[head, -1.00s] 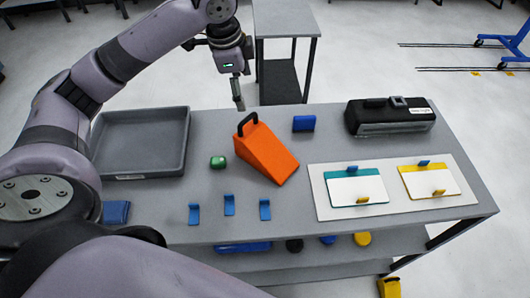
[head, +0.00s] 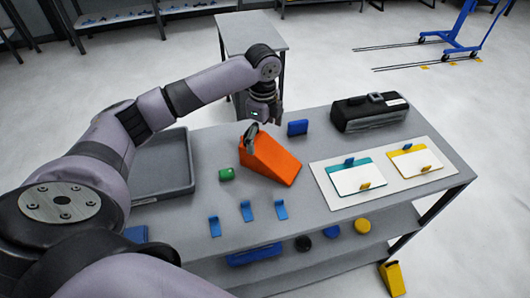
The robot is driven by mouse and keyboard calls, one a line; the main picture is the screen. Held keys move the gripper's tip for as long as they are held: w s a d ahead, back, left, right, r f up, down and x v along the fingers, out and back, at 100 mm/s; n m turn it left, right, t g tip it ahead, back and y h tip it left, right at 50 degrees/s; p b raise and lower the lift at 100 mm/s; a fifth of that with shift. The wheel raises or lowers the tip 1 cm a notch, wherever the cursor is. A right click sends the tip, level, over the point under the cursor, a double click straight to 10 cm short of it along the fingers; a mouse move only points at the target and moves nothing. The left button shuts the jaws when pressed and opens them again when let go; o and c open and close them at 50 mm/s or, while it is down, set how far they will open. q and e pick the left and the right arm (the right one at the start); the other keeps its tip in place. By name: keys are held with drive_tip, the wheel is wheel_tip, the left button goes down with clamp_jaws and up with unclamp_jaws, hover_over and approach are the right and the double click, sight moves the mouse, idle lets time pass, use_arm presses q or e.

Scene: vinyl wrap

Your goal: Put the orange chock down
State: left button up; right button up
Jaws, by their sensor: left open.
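The orange chock (head: 268,160) is a wedge standing on the grey table, its tall end to the left with a dark handle on top. Its slope falls towards the right. My left gripper (head: 250,138) is right at the handle, pointing down, with its fingers open. The fingers partly hide the handle, and I cannot tell whether they touch it. My right gripper is not in view.
A grey tray (head: 190,185) is left, partly behind my left arm. A green item (head: 226,174), a blue block (head: 298,127), several blue clips and a black case (head: 369,111) surround the chock. A white board (head: 327,187) with two cards lies right.

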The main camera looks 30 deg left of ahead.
sight(264, 146)
use_arm(q)
wheel_tip(264, 146, down, 3)
drive_tip(key=shift+r, duration=0.15)
drive_tip(key=shift+f+p, duration=0.25)
drive_tip(key=shift+p, duration=0.1)
wheel_tip(264, 146, down, 4)
drive_tip(key=shift+w+d+r+p, duration=0.1)
drive_tip(key=shift+r+p, duration=0.1)
drive_tip(key=shift+p, duration=0.5)
drive_tip(key=shift+f, duration=0.55)
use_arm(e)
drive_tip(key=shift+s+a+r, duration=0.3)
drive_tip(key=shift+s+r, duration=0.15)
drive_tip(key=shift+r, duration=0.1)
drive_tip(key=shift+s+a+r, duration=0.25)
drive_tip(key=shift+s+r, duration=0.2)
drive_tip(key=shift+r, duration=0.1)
use_arm(q)
drive_tip(key=shift+c, duration=0.5)
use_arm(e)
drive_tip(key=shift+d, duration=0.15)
use_arm(q)
drive_tip(key=shift+c, duration=1.3)
drive_tip(key=c, duration=1.1)
drive_tip(key=shift+w+r, duration=0.1)
drive_tip(key=c, duration=0.4)
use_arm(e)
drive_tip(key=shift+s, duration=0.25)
